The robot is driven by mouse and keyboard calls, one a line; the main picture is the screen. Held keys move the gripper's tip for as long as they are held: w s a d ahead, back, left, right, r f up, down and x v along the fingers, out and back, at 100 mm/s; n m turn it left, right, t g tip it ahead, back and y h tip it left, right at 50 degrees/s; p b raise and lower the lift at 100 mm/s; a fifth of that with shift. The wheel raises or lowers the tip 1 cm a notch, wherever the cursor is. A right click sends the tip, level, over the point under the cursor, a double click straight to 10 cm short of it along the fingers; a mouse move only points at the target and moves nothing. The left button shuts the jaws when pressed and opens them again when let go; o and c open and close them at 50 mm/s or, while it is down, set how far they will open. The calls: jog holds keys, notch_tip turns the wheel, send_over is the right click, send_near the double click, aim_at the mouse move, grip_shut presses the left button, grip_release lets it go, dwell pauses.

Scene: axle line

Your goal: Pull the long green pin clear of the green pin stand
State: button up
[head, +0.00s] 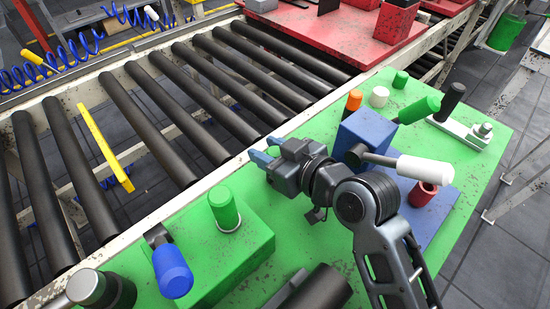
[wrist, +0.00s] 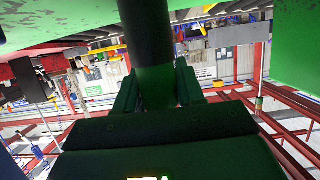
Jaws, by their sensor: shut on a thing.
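In the wrist view, the long green pin (wrist: 157,85) stands between my gripper's jaws (wrist: 156,88). It is green at the jaws and dark above, and its upper end runs out of the picture. Green surfaces lie close by, and I cannot tell whether the pin still sits in a stand. In the head view, my gripper (head: 268,149) points left over the near edge of the conveyor; no pin can be made out at its tips. A green block (head: 245,262), which looks like the green pin stand, is below and left of it, with an upright green peg (head: 225,208).
The roller conveyor (head: 165,115) runs along the left. A blue-tipped handle (head: 172,270) is by the green block.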

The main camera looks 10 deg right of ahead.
jog(key=c, duration=0.4)
notch_tip(320, 180, up, 10)
dwell(0.5)
dwell(0.7)
